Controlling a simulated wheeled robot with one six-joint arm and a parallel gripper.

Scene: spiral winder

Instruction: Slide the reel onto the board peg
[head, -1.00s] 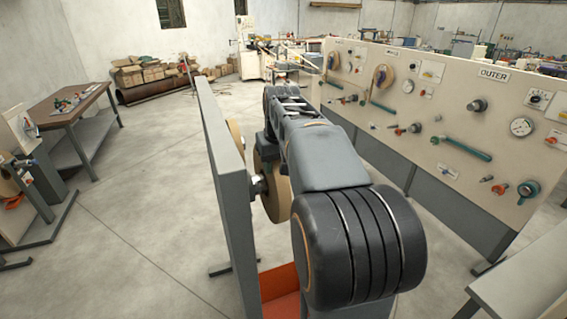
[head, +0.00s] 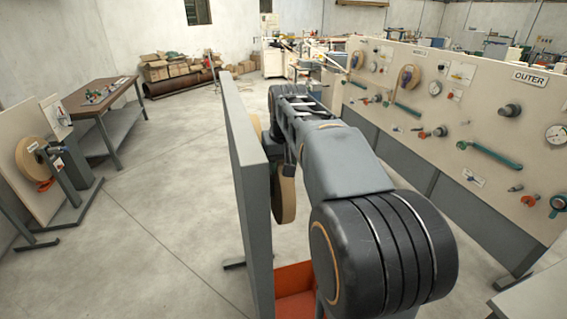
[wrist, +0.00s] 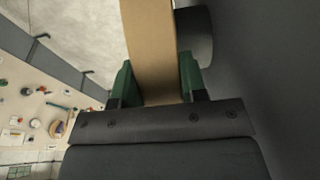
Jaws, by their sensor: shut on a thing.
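The reel (wrist: 150,50), a tan disc, shows edge-on in the wrist view between the two green fingers of my gripper (wrist: 156,82), which is shut on it. A tan reel (head: 286,197) also shows edge-on in the head view, below my arm and just right of the grey board (head: 248,185). The board stands upright, nearly edge-on. In the wrist view the board face (wrist: 250,60) fills the right side. A dark rounded part (wrist: 197,38) lies between reel and board there; I cannot tell whether it is the peg. My arm hides the fingers in the head view.
Another tan reel (head: 257,124) shows farther along by the board. A beige panel marked OUTER (head: 470,110) with knobs and gauges stands to the right. An orange tray (head: 295,278) lies below my arm. Open floor is left of the board.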

